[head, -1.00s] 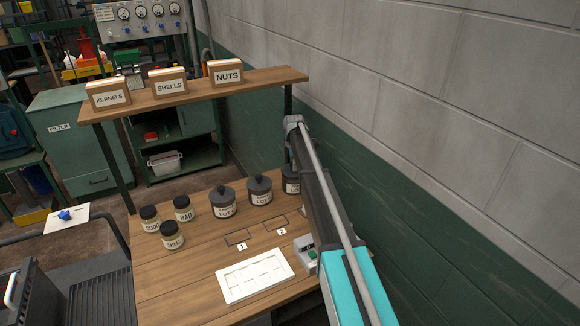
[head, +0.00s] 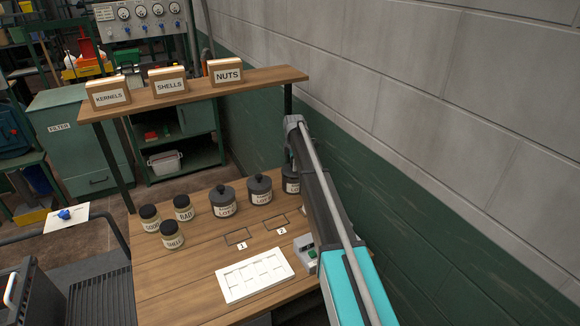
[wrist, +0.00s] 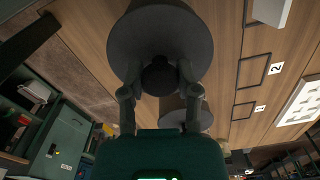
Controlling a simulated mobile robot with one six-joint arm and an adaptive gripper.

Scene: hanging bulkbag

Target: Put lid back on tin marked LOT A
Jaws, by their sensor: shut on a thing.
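Several dark tins labelled LOT stand in a row at the back of the wooden bench: a left tin (head: 223,203), a middle tin (head: 260,190) and a right tin (head: 291,183) partly hidden by my arm. The letters after LOT are too small to read. In the wrist view my gripper (wrist: 160,80) is shut on the knob of a dark round lid (wrist: 160,42). Whether this lid rests on a tin or is just above one, I cannot tell. Another dark tin (wrist: 184,118) shows beyond the fingers. My gripper is hidden behind my arm in the head view.
Small jars, including one marked SHELL (head: 172,236), stand left of the tins. A white tray (head: 254,288), marked outlines 1 and 2 (head: 276,223) and a small device (head: 305,251) lie nearer. A shelf (head: 200,92) with boxes crosses behind; a wall (head: 440,200) stands right.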

